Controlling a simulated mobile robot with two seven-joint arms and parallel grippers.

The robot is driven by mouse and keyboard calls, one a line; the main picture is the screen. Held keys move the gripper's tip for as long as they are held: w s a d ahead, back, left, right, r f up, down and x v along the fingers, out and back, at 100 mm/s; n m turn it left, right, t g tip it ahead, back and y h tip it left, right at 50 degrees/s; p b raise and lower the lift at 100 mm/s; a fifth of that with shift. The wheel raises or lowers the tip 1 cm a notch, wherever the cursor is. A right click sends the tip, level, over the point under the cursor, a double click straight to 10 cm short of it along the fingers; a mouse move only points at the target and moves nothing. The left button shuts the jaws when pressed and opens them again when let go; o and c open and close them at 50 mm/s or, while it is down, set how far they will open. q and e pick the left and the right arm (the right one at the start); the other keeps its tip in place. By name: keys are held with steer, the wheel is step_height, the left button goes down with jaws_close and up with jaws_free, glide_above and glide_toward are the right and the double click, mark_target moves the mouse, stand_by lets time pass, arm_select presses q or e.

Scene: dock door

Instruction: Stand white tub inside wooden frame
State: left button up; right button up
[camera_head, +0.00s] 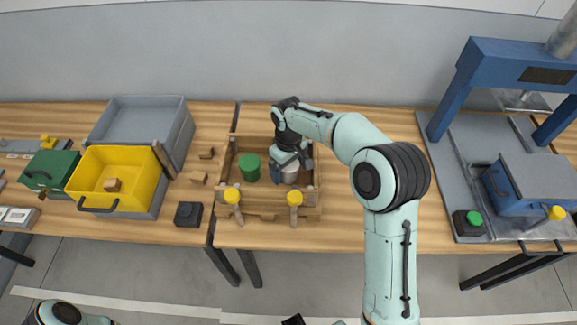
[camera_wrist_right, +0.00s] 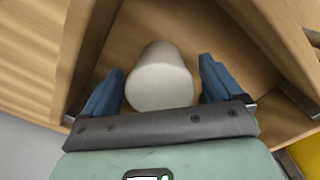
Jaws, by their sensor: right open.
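The white tub (camera_head: 290,175) stands inside the wooden frame (camera_head: 268,214), in its right part, partly covered by my right gripper. In the right wrist view the white tub (camera_wrist_right: 160,78) sits between the two blue fingers of my right gripper (camera_wrist_right: 162,88). The fingers are open, with a gap visible on each side of the tub. The wooden floor and walls of the frame (camera_wrist_right: 215,35) surround it there. In the head view my right gripper (camera_head: 289,167) reaches down into the frame from above. My left gripper does not show.
A green can (camera_head: 249,167) stands in the frame left of the tub. A yellow bin (camera_head: 117,180) and grey tray stand left, a blue press (camera_head: 520,65) right.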

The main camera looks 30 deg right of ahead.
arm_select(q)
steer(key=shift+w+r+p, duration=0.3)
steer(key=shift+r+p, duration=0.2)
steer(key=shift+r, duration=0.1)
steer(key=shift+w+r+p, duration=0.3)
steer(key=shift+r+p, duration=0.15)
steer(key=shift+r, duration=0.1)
arm_select(e)
step_height(320, 180, up, 12)
steer(key=shift+r, duration=0.15)
